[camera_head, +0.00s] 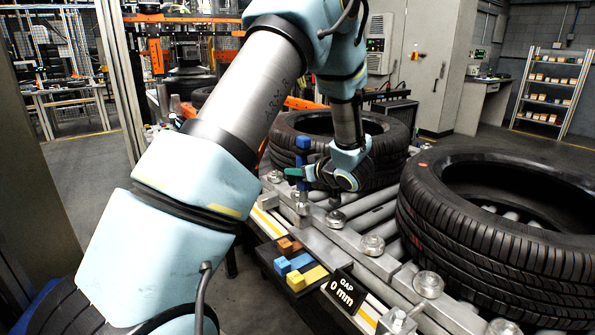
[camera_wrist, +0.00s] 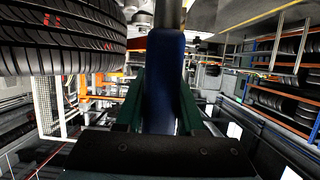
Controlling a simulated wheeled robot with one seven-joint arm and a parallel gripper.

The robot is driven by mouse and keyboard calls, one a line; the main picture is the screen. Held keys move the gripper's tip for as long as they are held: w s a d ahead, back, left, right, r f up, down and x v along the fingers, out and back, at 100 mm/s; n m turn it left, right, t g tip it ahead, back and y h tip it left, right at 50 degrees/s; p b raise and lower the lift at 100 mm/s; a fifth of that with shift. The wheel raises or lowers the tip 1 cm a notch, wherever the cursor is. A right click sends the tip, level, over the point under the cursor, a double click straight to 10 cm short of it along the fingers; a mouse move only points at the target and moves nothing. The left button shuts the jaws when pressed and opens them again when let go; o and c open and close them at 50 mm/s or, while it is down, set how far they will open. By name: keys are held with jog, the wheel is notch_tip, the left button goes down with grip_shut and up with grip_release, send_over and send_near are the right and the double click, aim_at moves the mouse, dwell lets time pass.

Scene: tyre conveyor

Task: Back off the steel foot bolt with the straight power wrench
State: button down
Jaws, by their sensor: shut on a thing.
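My gripper (camera_head: 301,172) is shut on the straight power wrench, whose blue body (camera_head: 302,143) stands upright above the near rail of the conveyor. In the wrist view the blue body (camera_wrist: 165,75) sits between my green fingers, with a grey shaft (camera_wrist: 170,14) beyond it. In the head view a grey shaft (camera_head: 302,202) runs down from the wrench toward the rail. Whether its lower end touches a bolt is too small to tell. A steel bolt head (camera_head: 397,320) shows on the rail at the bottom. I cannot tell which fitting is the foot bolt.
A large tyre (camera_head: 500,260) lies on the rollers at right, and another tyre (camera_head: 385,135) lies behind my gripper. Round steel fittings (camera_head: 372,244) line the rail. A black tray (camera_head: 268,262) holds brown, blue and yellow blocks beside a sign (camera_head: 342,291) reading "GAP 0 mm".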

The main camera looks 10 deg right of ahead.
aim_at(297, 146)
jog(key=shift+r+p, duration=3.15)
jog(key=shift+r, duration=0.35)
jog(key=shift+w, duration=0.1)
